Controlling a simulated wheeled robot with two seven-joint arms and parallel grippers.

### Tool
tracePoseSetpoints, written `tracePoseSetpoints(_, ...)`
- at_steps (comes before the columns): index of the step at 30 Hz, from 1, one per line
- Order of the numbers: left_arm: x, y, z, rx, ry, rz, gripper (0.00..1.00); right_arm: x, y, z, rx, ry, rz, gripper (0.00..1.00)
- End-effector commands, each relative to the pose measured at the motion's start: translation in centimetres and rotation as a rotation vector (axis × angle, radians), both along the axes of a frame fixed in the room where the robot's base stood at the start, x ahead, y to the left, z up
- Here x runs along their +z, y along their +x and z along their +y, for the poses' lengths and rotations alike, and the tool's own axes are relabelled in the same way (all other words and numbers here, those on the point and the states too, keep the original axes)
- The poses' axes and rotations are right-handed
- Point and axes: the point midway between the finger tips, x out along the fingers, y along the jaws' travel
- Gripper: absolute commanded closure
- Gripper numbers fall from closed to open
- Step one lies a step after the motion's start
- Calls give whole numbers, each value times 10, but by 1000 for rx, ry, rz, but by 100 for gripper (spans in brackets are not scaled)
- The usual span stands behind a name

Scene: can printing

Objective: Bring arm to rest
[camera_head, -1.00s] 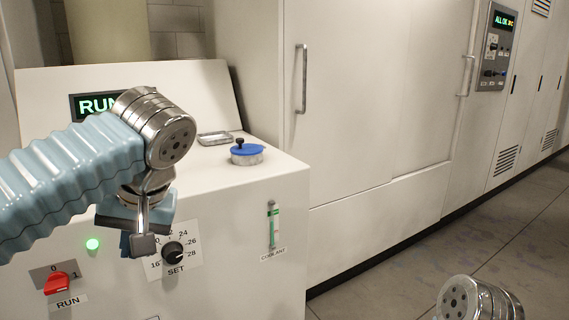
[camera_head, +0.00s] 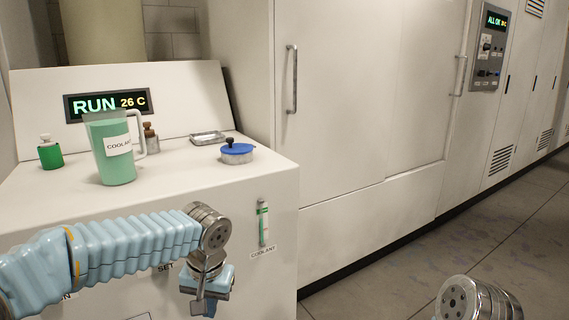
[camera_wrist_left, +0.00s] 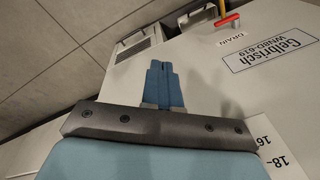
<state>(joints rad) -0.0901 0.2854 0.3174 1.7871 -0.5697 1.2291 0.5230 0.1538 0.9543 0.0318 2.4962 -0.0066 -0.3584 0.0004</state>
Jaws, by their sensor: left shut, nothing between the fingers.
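My left gripper (camera_head: 202,306) hangs low in front of the white machine's front face, pointing down. In the left wrist view its blue fingers (camera_wrist_left: 162,86) are together with nothing between them. The left arm crosses the machine front and hides the dial and most of the switch labels. A metal wrist joint of my right arm shows at the bottom right of the head view; its gripper is out of view.
On the white machine (camera_head: 200,175) stand a green coolant jug (camera_head: 117,160), a green bottle (camera_head: 50,155), a small brown-topped bottle (camera_head: 152,142), a metal tray (camera_head: 208,137) and a blue-lidded filler (camera_head: 237,153). A red handle (camera_wrist_left: 227,20) shows beside the DRAIN label. Floor to the right is clear.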

Motion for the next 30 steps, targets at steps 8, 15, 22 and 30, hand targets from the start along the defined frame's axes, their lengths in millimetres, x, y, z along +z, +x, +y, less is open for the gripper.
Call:
tracePoseSetpoints(8,-229,-47,-61,-48,-390,152,100,0,0,0,0,0,0,57)
tracePoseSetpoints(15,-349,-138,-61,144,-513,116,100,0,0,0,0,0,0,57)
tracePoseSetpoints(22,-375,-170,-48,213,-479,78,100,0,0,0,0,0,0,57)
tracePoseSetpoints(30,-375,-170,-47,214,-478,74,100,0,0,0,0,0,0,57)
